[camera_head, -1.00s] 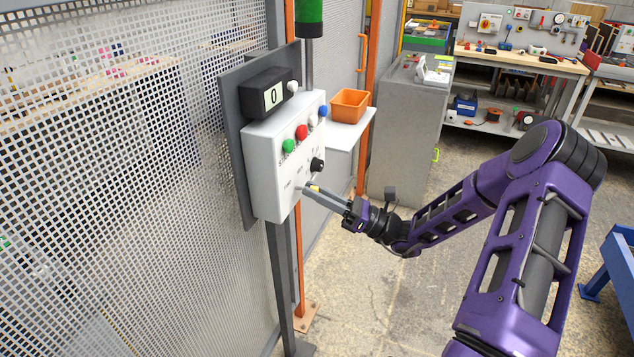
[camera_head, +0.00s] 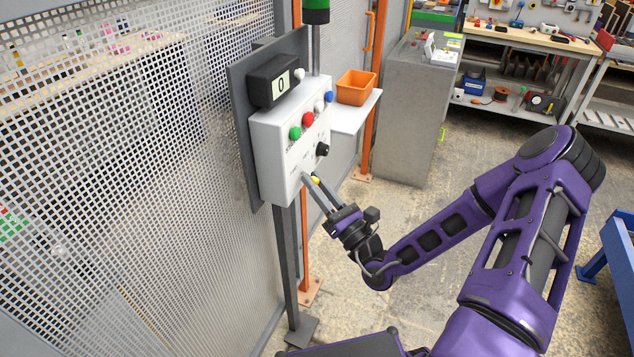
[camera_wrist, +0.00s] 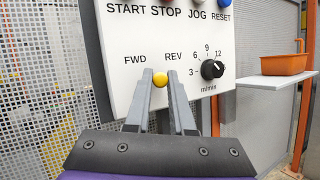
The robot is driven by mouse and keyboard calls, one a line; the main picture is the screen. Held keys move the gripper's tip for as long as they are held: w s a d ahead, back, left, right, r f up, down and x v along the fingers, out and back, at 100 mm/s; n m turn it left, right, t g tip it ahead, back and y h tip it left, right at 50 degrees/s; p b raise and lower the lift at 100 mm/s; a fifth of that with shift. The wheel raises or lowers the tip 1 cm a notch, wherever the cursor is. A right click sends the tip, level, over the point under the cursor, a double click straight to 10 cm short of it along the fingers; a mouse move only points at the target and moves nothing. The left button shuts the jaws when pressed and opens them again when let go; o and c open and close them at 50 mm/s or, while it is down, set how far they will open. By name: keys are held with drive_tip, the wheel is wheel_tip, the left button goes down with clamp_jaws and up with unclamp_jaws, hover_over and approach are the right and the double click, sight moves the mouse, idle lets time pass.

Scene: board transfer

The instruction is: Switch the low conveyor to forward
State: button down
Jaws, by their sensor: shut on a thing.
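The white control box (camera_head: 270,160) hangs on a grey post by the mesh fence. Below its START, STOP, JOG and RESET row, the wrist view shows FWD at left and REV at right on the panel (camera_wrist: 205,40). A small yellow switch tip (camera_wrist: 160,78) sits between these two words, level with or just below them. My gripper (camera_wrist: 161,86) has its two grey fingers closed around the tip. The head view shows my gripper (camera_head: 310,179) reaching the box from below right. The fingers hide the switch base, so its exact setting is unclear.
A black speed dial (camera_wrist: 212,69) marked m/min is right of the switch. A display reading 0 (camera_head: 281,85) tops the box. A white shelf (camera_head: 358,116) with an orange bin (camera_head: 357,86) juts out behind. Open floor lies right of the box.

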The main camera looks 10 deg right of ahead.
idle(0.4)
drive_tip(key=c, duration=0.8)
unclamp_jaws()
drive_tip(key=shift+s, duration=0.1)
drive_tip(key=b+v, duration=0.1)
drive_tip(key=v, duration=1.6)
drive_tip(key=shift+s+f+b, duration=0.1)
drive_tip(key=shift+s+b, duration=0.05)
drive_tip(key=shift+b, duration=0.25)
